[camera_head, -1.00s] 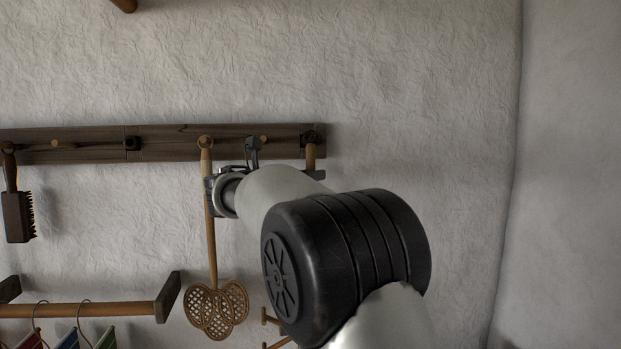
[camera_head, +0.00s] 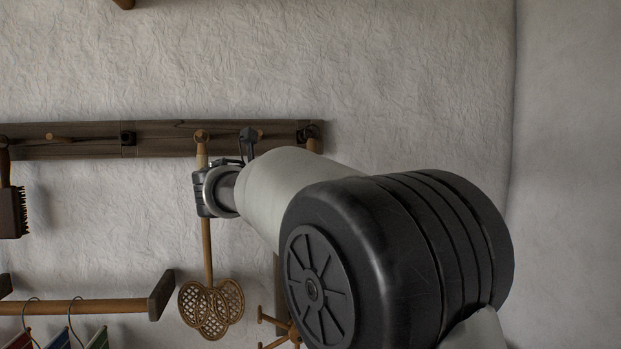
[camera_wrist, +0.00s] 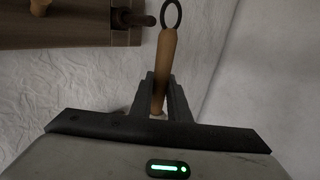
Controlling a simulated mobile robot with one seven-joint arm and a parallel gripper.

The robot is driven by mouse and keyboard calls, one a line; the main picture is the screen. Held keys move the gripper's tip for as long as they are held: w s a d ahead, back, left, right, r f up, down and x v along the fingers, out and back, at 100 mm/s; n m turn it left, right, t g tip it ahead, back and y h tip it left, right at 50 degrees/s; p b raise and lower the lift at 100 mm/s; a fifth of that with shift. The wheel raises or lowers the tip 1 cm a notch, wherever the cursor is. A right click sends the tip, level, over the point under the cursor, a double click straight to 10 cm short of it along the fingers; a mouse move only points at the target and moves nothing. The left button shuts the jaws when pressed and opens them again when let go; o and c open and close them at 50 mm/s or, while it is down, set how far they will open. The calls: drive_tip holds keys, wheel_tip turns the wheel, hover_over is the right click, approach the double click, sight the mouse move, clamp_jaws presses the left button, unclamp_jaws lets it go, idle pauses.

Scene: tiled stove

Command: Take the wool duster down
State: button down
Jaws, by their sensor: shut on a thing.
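The wool duster shows only as a tan wooden handle with a dark ring at its top, in the wrist view (camera_wrist: 167,50). My gripper (camera_wrist: 161,84) is shut on this handle, one finger on each side. The ring lies just past the tip of a dark peg (camera_wrist: 140,19) on the rail and looks apart from it. In the head view the handle top (camera_head: 312,145) shows at the rail's right end. My arm hides the gripper's fingers there, and the woolly head is hidden in both views.
The dark wooden rail (camera_head: 165,138) runs along the wall. A woven beater (camera_head: 210,305) hangs close by my wrist, its handle partly behind it. A brush (camera_head: 12,208) hangs far left. A lower bar (camera_head: 90,306) carries several hangers. The wall on the right is bare.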

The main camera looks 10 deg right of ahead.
drive_tip(key=shift+s, duration=0.25)
